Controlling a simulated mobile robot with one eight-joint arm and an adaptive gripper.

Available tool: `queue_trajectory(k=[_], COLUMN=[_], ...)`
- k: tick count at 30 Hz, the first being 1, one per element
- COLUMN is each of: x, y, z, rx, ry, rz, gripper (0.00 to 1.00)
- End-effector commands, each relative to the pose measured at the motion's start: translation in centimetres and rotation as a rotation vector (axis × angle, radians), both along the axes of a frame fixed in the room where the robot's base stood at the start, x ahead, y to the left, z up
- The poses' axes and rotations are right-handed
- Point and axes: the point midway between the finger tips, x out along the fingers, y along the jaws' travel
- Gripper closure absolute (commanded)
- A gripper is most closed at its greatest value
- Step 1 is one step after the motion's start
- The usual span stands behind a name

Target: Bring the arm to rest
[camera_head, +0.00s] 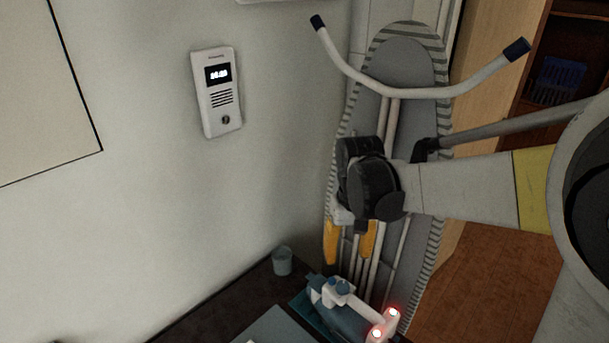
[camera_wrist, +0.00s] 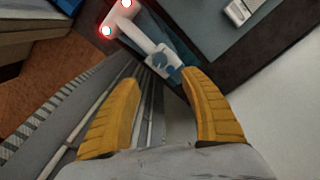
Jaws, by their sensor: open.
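My gripper (camera_head: 350,242) hangs downward from my arm in front of a folded ironing board (camera_head: 408,62). Its two yellow fingers are apart, with nothing between them. In the wrist view my gripper (camera_wrist: 165,112) is also open and empty. Below it, on the dark counter, is a white and blue device (camera_head: 340,290) with two glowing red-white lights. The device also shows beyond the fingertips in the wrist view (camera_wrist: 150,45). My gripper is apart from it.
A small grey-blue cup (camera_head: 282,261) stands on the dark counter (camera_head: 225,300) by the wall. A white intercom (camera_head: 217,92) hangs on the wall. The ironing board leans close behind my gripper. A wooden cabinet (camera_head: 565,60) stands at the right, above open wooden floor (camera_head: 470,285).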

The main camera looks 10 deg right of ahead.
Motion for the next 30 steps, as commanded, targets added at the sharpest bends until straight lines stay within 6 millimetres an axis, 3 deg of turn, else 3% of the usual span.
queue_trajectory(k=[5, 15, 22, 30], x=[-1.4, -8.5, -11.8, -12.7], y=[0.0, 0.0, 0.0, 0.0], z=[1.5, 6.2, 6.5, 6.5], rx=[0.0, 0.002, 0.004, 0.005], ry=[-0.055, -0.379, -0.559, -0.622], rz=[-0.001, -0.009, -0.013, -0.014], gripper=[0.48, 0.48, 0.48, 0.48])
